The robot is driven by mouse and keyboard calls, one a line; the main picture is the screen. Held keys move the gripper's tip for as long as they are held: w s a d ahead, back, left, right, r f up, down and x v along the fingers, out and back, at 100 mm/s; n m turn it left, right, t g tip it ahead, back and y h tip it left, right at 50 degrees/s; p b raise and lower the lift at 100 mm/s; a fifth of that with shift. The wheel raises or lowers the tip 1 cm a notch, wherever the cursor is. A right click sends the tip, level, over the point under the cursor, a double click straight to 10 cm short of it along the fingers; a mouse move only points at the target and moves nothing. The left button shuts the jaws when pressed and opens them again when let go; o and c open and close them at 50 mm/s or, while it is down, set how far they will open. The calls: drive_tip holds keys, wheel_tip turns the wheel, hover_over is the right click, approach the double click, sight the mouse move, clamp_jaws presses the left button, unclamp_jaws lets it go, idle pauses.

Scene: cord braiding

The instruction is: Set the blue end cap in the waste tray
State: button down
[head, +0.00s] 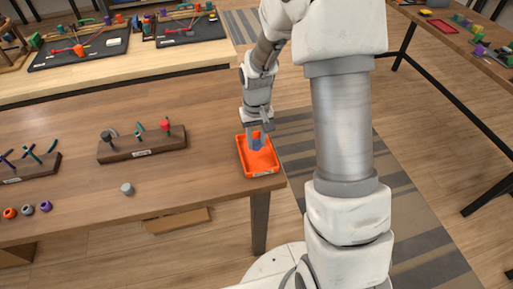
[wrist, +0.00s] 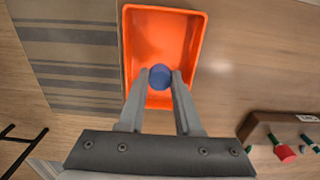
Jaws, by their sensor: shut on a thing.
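The waste tray (head: 264,164) is a shallow orange tray at the right front corner of the wooden table. It also shows in the wrist view (wrist: 160,38), where the floor lies beyond the table edge on the left. The blue end cap (wrist: 160,77) is a small round piece between my fingertips. My gripper (wrist: 160,82) is shut on it, pointing down into the tray's outline. The cap appears over or inside the tray; whether it touches the floor of the tray I cannot tell. In the head view my gripper (head: 257,145) is over the tray.
A dark wooden rack (head: 142,144) with pegs and a red cap stands left of the tray; another rack (head: 30,167) is farther left. A grey cap (head: 127,188) and several small coloured caps (head: 28,210) lie near the front edge. The table between rack and tray is clear.

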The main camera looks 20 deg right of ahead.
sight(256, 142)
drive_tip(key=shift+f, duration=1.7)
drive_tip(key=shift+f+b, duration=0.25)
drive_tip(key=shift+b, duration=0.15)
drive_tip(key=c, duration=0.6)
unclamp_jaws()
drive_tip(key=shift+r, duration=0.15)
